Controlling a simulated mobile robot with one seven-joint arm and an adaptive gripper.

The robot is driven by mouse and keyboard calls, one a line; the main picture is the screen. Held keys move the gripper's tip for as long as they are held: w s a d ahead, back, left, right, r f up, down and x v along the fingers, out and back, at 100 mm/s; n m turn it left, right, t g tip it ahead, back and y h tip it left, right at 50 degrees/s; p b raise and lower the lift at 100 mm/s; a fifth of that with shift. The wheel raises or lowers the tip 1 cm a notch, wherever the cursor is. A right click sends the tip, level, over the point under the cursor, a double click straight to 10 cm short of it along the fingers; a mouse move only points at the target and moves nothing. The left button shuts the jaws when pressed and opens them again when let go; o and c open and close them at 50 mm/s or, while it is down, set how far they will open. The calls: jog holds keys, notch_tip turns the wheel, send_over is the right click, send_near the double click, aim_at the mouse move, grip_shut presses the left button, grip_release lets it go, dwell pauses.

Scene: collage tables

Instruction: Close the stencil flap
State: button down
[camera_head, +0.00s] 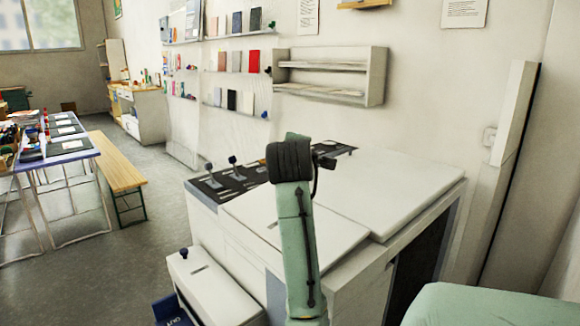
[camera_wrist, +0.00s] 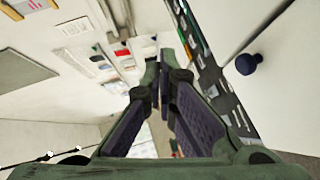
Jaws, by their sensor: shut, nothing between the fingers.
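No part is labelled as the stencil flap, and I cannot tell for sure which one it is. A white panel (camera_wrist: 285,85) with a dark blue round knob (camera_wrist: 249,63) fills the right of the wrist view, beside a dark strip. In the head view, a white box (camera_head: 208,285) with a blue knob (camera_head: 183,253) stands low at the front of the white machine (camera_head: 375,195). My gripper (camera_wrist: 161,68) shows its two fingers close together and empty, apart from the knob. In the head view my green arm hides the gripper and part of the machine.
The dark strip (camera_head: 228,186) on the machine's top holds upright levers. A wall shelf (camera_head: 330,76) hangs behind the machine. A blue-topped table (camera_head: 72,160) and a wooden bench (camera_head: 118,168) stand at left, with open floor (camera_head: 130,250) between them and the machine.

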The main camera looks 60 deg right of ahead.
jog(key=w+a+f+m+g+h+b, duration=0.15)
jog(key=w+a+m+g+b, duration=0.35)
jog(key=m, duration=0.7)
jog(key=w+a+f+m+g+h+b, duration=0.15)
jog(key=a+m+g, duration=0.45)
jog(key=m, duration=0.6)
jog(key=shift+m, duration=0.3)
jog(key=d+f+p, duration=0.1)
jog(key=d, duration=0.2)
jog(key=s+d+f, duration=0.1)
jog(key=d+f, duration=0.1)
jog(key=d, duration=0.1)
jog(key=d+f+p, duration=0.1)
jog(key=d, duration=0.3)
jog(key=shift+s+f+p, duration=0.2)
jog(key=shift+f+p, duration=0.05)
jog(key=shift+p, duration=0.1)
jog(key=shift+f, duration=0.5)
jog(key=shift+d+g, duration=0.1)
jog(key=shift+g, duration=0.2)
